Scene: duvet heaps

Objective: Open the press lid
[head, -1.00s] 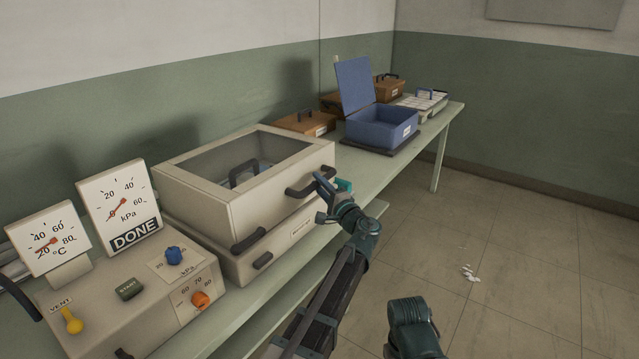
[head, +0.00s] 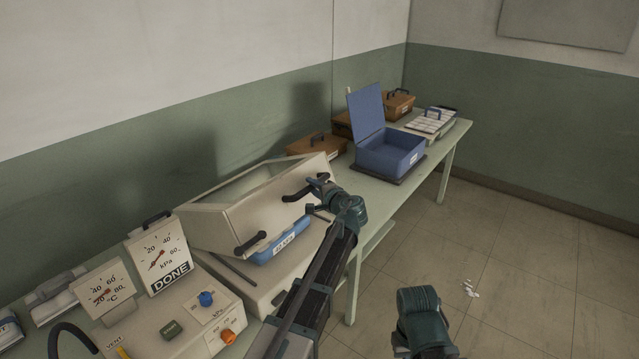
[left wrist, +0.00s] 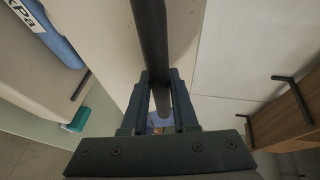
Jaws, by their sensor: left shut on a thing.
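The press is a cream box on the bench, with its windowed lid (head: 225,217) tilted up, front edge raised off the base (head: 245,285). A blue part with a white label (head: 283,247) shows in the gap. The lid front has two dark handles, a left one (head: 250,243) and a right one (head: 294,195). My left gripper (head: 318,184) is shut on the right handle. In the left wrist view the dark handle bar (left wrist: 150,35) runs between my left gripper's fingers (left wrist: 160,85). My right gripper is not in view; only a link of my right arm shows at the bottom.
The control box (head: 180,325) with knobs and a gauge reading DONE (head: 157,252) stands left of the press. An open blue box (head: 390,155), brown boxes (head: 318,146) and a white tray (head: 430,122) stand farther along the bench. The floor (head: 500,270) is mostly clear, with small white scraps.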

